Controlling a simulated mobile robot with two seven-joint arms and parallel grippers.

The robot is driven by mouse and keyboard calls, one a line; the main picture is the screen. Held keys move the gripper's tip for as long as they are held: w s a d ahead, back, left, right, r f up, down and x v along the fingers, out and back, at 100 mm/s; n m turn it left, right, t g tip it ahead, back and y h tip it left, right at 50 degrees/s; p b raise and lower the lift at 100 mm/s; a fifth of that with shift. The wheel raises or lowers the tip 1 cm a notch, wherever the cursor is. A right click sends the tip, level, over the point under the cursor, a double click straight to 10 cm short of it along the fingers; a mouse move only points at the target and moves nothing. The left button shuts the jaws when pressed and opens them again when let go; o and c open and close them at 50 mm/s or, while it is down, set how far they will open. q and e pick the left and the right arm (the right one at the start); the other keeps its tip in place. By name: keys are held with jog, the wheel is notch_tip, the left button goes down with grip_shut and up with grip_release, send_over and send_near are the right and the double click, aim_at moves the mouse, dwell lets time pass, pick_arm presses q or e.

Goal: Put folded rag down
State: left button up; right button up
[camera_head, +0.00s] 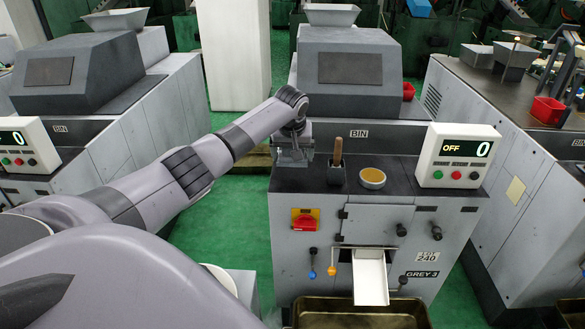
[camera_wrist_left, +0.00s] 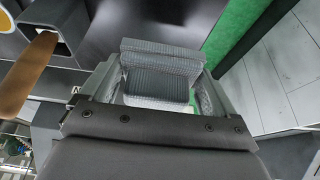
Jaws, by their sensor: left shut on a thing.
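My left gripper (camera_head: 293,150) is at the back left corner of the middle machine's dark top (camera_head: 310,183), low over it. It is shut on a grey, finely ribbed bundle, the folded rag (camera_wrist_left: 160,86), which shows between the fingers in the left wrist view. I cannot tell clearly where the rag ends and the finger pads begin, or whether it touches the top. In the head view the rag is too small to make out. My right gripper is not in view.
To the right of my left gripper stand a dark holder (camera_head: 337,176) with a wooden-handled tool (camera_head: 338,152), a small bowl (camera_head: 372,179) with yellow contents, and a control box (camera_head: 457,156) reading OFF and 0. A white chute (camera_head: 370,277) leads down toward a tray (camera_head: 310,315).

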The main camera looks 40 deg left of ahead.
aim_at(292, 178)
pick_arm(q)
jog(key=shift+f, duration=2.5)
jog(key=o, duration=0.9)
jog(key=shift+f, duration=0.15)
jog(key=shift+c, duration=0.2)
